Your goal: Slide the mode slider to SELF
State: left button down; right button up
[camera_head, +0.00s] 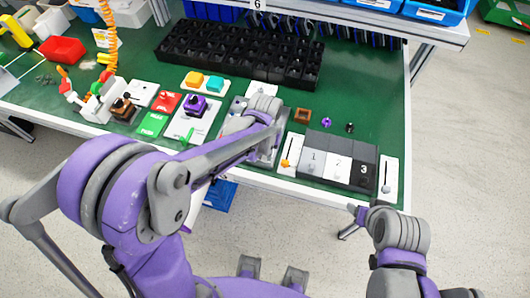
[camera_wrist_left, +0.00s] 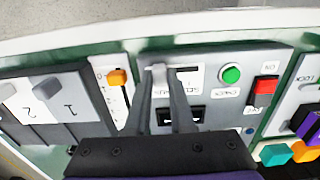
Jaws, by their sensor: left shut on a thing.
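The mode slider (camera_wrist_left: 158,75) is a small light-grey knob in a dark horizontal slot on a grey panel (camera_wrist_left: 215,60). In the left wrist view it stands at the left part of the slot, with small lettering beside it that is partly covered. My left gripper (camera_wrist_left: 162,82) has its two grey fingers on either side of the knob and is shut on it. In the head view my left arm hides the gripper tips and most of the panel. My right gripper (camera_head: 358,214) is off the table's front edge, low and small; its jaws are unclear.
A green button (camera_wrist_left: 231,75) and a red rocker switch (camera_wrist_left: 264,90) sit right of the slider. An orange-knobbed slider (camera_wrist_left: 118,77) stands left. In the head view, numbered switches (camera_head: 338,160) lie right of my left arm, and a black bin tray (camera_head: 240,52) is behind.

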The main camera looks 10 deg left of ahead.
dwell(0.7)
pick_arm(q)
jog(key=a, duration=0.4)
jog(key=shift+a, duration=0.25)
jog(key=shift+w, duration=0.1)
jog(key=c, duration=0.8)
grip_release()
jog(key=shift+a, duration=0.1)
jog(key=shift+o, duration=0.2)
jog(key=shift+r, duration=0.15)
notch_tip(320, 180, up, 11)
jog(key=shift+f, duration=0.2)
